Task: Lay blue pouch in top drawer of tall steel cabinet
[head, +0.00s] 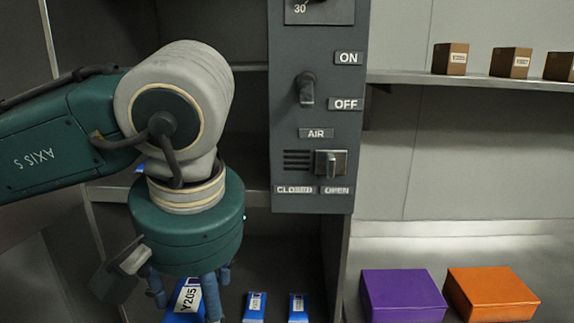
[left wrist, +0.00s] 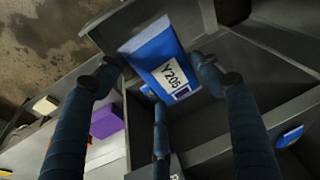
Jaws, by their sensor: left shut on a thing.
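The blue pouch (head: 187,296) has a white label reading Y205. My left gripper (head: 186,303) points down and is shut on it. In the left wrist view the pouch (left wrist: 150,50) sits between the blue fingers (left wrist: 152,80), above a dark grey open-topped steel compartment (left wrist: 215,125). In the head view, dark steel walls (head: 334,262) flank the space beside the gripper. I cannot tell for sure whether this is the top drawer. My right gripper is in neither view.
Two more blue pouches (head: 255,307) (head: 298,307) lie right of the gripper. A control panel (head: 312,120) with switches hangs close to the arm. A purple box (head: 403,294) and an orange box (head: 490,293) stand at right. Small brown boxes (head: 511,62) stand on a shelf (head: 480,80).

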